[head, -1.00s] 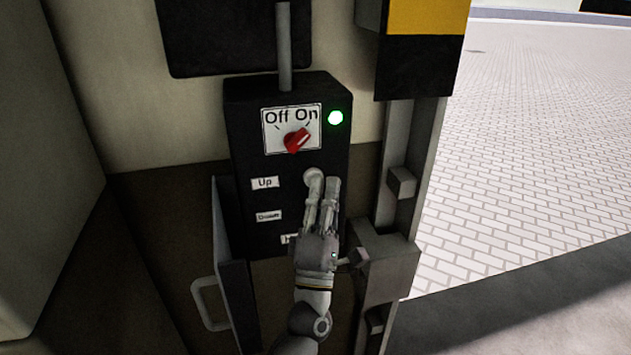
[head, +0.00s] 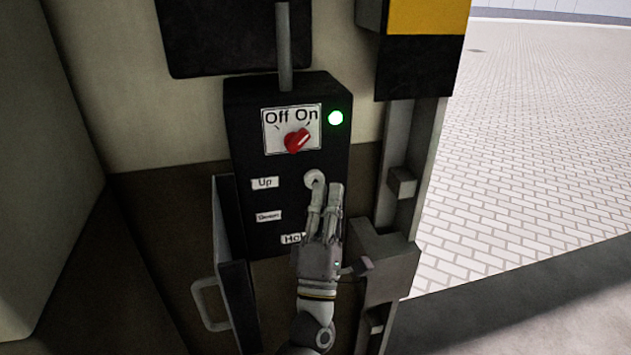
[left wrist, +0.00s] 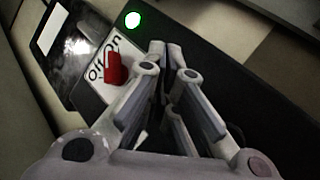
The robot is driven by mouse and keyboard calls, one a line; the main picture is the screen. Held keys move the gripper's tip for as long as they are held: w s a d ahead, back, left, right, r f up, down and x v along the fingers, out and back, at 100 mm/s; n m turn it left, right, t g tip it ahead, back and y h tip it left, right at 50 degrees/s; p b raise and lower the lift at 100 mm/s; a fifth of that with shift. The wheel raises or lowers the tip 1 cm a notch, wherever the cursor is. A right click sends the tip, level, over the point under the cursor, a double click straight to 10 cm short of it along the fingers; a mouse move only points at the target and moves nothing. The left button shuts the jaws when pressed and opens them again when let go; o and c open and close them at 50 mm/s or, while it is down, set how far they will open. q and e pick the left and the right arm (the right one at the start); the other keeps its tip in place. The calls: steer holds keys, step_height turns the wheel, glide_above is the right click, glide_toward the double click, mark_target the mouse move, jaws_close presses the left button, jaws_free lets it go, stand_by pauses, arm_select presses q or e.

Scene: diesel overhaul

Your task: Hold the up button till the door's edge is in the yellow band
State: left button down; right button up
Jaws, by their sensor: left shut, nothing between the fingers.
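The black control box (head: 245,140) has an "Up" label (head: 265,183). A pale round button (head: 314,179) sits to the right of that label, partly covered by a finger. My left gripper (head: 326,187) is shut and empty, its fingertips at or just below this button; I cannot tell whether they touch it. In the left wrist view the closed fingers (left wrist: 167,47) point at the box face and the button is hidden. A yellow band (head: 428,17) is on the post at top right. The door's edge cannot be made out. My right gripper is out of view.
The red switch (head: 297,140) points toward "On", and the green lamp (head: 335,118) is lit. An open cover with a handle (head: 205,305) stands at the box's left. The metal post (head: 398,160) stands close at the right. Brick paving (head: 540,150) lies beyond it.

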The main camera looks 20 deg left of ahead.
arm_select(q)
steer(key=shift+s, duration=0.1)
steer(key=shift+s+d, duration=0.7)
steer(key=shift+s, duration=0.3)
steer(key=shift+s+d, duration=0.7)
steer(key=shift+s, duration=0.3)
